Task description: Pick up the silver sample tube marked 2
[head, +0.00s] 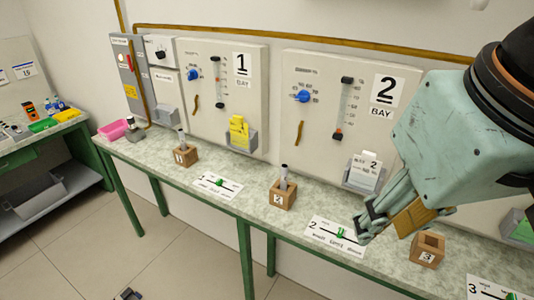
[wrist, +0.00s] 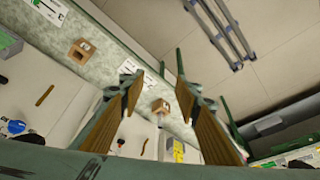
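The silver sample tube (head: 284,173) with a dark top stands upright in a wooden block marked 2 (head: 283,195) on the bench, in the middle of the head view. My gripper (head: 366,220) is to the right of that block, above the bench near the bay 2 card, apart from the tube. In the wrist view my gripper (wrist: 157,78) is open, its two fingers wide apart with nothing between them. A wooden block (wrist: 160,106) with a small upright tube (wrist: 160,120) shows beyond the fingers there; its number is unreadable.
A second tube (head: 181,138) stands in block 1 (head: 185,156) to the left. Block 3 (head: 428,250) at the right looks empty. Number cards (head: 217,185) lie along the bench's front edge. Wall panels with holders (head: 364,180) stand behind. A pink tray (head: 113,130) is at the far left.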

